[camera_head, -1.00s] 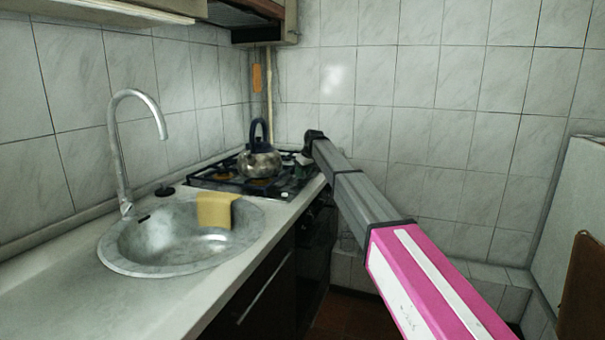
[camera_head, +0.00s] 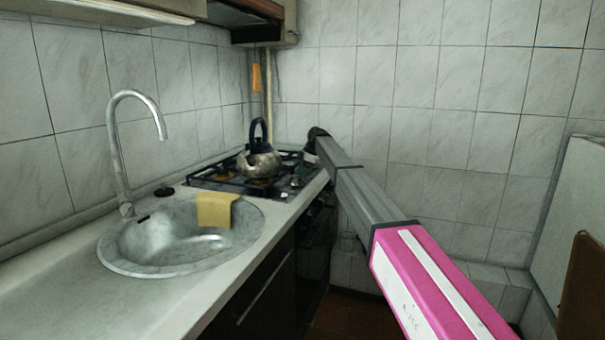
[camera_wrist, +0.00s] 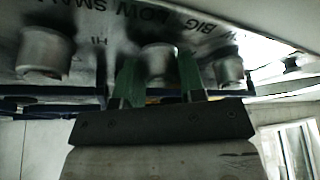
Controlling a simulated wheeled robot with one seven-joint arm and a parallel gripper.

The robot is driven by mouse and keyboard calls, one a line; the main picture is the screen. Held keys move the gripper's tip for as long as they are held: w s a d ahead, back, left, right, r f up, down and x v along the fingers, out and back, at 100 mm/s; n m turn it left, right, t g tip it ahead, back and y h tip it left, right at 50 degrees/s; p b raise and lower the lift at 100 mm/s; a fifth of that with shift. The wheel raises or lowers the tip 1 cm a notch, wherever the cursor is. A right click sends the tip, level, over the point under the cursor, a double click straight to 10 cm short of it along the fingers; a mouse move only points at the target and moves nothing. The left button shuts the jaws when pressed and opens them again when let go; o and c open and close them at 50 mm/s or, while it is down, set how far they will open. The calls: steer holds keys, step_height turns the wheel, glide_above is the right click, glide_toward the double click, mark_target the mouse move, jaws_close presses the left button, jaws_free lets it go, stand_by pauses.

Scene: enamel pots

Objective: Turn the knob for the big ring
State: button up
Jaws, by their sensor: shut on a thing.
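In the wrist view a metal knob (camera_wrist: 158,62) stands between the two green fingers of my gripper (camera_wrist: 159,78), which is shut on it. A second knob (camera_wrist: 45,52) is to its left and a third knob (camera_wrist: 230,72) to its right. Printed lettering on the metal panel (camera_wrist: 125,20) includes "BIG", "LOW" and "SMALL". I cannot tell for sure which knob the word "BIG" belongs to. In the head view my gripper (camera_head: 310,155) is at the right front corner of the gas hob (camera_head: 225,184); the held knob is hard to make out there.
A metal kettle (camera_head: 259,163) with a dark handle stands on the hob, left of my gripper. A steel sink (camera_head: 150,262) with a tap (camera_head: 118,150) and a yellow cloth (camera_head: 215,212) lies nearer. A tiled wall (camera_head: 440,110) is behind.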

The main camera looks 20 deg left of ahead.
steer(key=shift+n+g+h, duration=0.4)
steer(key=shift+n, duration=1.2)
steer(key=o, duration=0.9)
steer(key=v, duration=1)
steer(key=shift+w+r, duration=0.15)
steer(key=shift+r, duration=0.2)
steer(key=shift+d, duration=0.15)
